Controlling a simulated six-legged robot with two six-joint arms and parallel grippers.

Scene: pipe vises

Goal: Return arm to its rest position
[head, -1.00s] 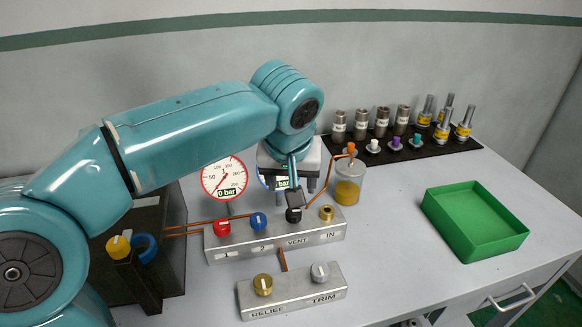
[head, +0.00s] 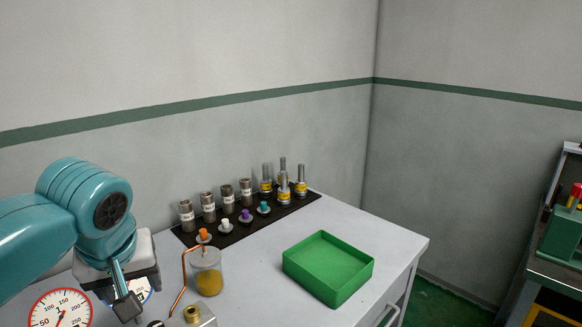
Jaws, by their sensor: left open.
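My teal left arm comes in from the left, and its left gripper (head: 127,305) hangs near the bottom edge of the head view. Its jaws are open, pointing down, with nothing seen between them. It is just left of a black knob (head: 155,324), which is mostly cut off by the bottom edge. It looks apart from the knob. My right arm and gripper are not in view.
A pressure gauge (head: 62,310) and a brass fitting (head: 194,313) flank the gripper. A jar of yellow liquid (head: 208,275) stands close by. A black rack (head: 285,209) of several fittings lies behind. A green tray (head: 328,268) sits right, with clear tabletop between.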

